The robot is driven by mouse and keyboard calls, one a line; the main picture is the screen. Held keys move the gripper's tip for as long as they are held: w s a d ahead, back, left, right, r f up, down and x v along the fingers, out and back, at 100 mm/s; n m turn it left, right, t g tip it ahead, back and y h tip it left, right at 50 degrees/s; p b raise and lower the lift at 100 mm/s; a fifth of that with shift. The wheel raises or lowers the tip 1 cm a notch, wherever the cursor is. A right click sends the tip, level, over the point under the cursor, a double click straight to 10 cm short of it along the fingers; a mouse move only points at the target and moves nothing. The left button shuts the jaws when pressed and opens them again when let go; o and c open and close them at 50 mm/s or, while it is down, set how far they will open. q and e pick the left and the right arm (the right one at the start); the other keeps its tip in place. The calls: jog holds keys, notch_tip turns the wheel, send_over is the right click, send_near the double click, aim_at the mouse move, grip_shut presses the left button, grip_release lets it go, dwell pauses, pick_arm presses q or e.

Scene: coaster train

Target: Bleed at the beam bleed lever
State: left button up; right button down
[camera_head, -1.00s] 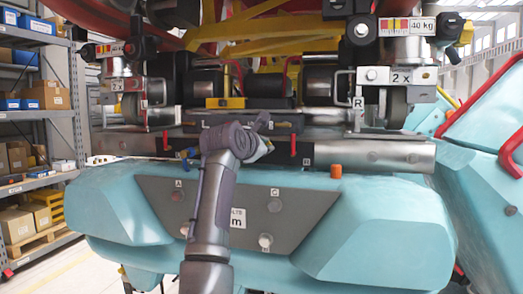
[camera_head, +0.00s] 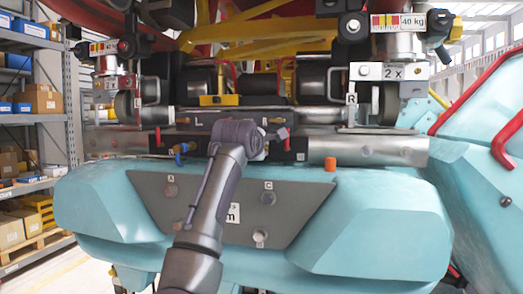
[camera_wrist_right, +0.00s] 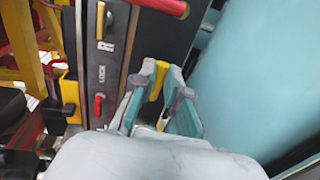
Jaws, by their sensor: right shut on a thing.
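My right arm rises from the bottom of the head view to the dark beam below the couplings. Its gripper (camera_head: 266,150) is mostly hidden there behind my wrist. In the right wrist view my gripper (camera_wrist_right: 160,100) has its two teal and grey fingers on either side of a yellow piece (camera_wrist_right: 157,78), closed on it. I cannot tell for sure whether this piece is the beam bleed lever; no readable name shows on it. Beside it are a slot marked LOCK and a small red lever (camera_wrist_right: 98,105). My left gripper is not in view.
A turquoise body (camera_head: 110,205) with a grey panel (camera_head: 290,215) lies below the beam. A blue lever (camera_head: 182,149) and an orange knob (camera_head: 330,164) are near the beam. A red bar (camera_wrist_right: 165,6) crosses the top of the wrist view. Shelves (camera_head: 40,118) stand at left.

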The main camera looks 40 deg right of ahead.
jog(key=shift+f, duration=0.15)
dwell(0.3)
jog(key=c, duration=1.2)
grip_release()
jog(key=v, duration=1.2)
jog(key=shift+d, duration=0.1)
